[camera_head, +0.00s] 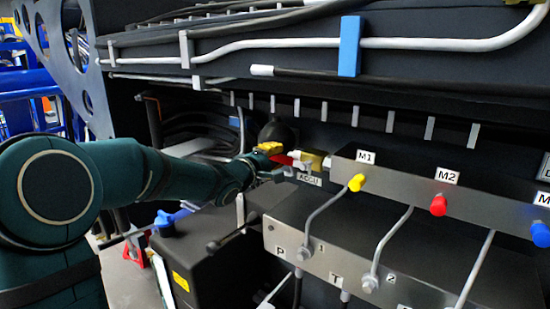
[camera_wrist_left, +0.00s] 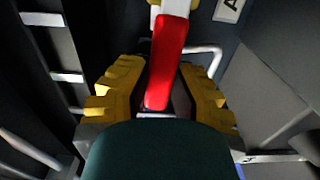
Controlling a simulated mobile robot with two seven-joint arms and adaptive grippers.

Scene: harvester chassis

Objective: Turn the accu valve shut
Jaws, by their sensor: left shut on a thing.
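The accu valve has a red lever handle, seen in the head view (camera_head: 283,160) and large in the left wrist view (camera_wrist_left: 167,60). Its brass-coloured body (camera_head: 312,160) sits at the left end of the manifold, by the ACCU label (camera_head: 309,178). My left gripper (camera_head: 272,150) reaches in from the left and is shut on the red handle. In the left wrist view, its yellow fingers (camera_wrist_left: 162,95) stand on either side of the handle's near end. The far end of the handle runs up to a pale fitting. The right gripper is out of view.
The grey manifold (camera_head: 440,188) carries yellow (camera_head: 357,182), red (camera_head: 438,205) and blue (camera_head: 540,235) caps. Below it, a block (camera_head: 330,236) has several pipes. A black box (camera_head: 205,255) stands under my left forearm. Pipes and a blue clamp (camera_head: 350,46) run above.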

